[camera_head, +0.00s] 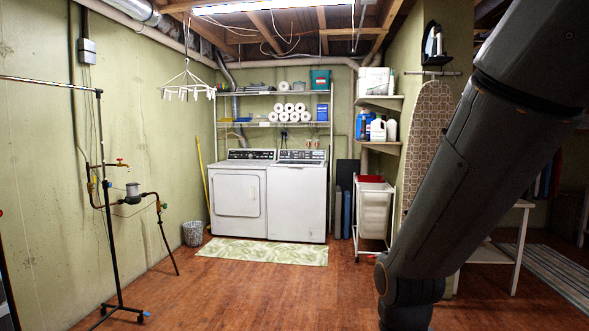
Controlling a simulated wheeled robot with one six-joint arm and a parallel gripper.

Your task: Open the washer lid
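The washer (298,205) is the white right-hand machine of a pair against the back wall. Its lid (299,164) is on top, in front of the dark control panel, and looks flat and closed. Its front is plain, without a door. My dark grey arm fills the right side of the view, in front of the room and well apart from the washer. My gripper is out of view.
A dryer (237,196) with a front door stands left of the washer. A green mat (263,251) lies before both. A rolling cart (374,212) stands right, a garment rack (113,220) left. The wood floor (250,295) ahead is clear.

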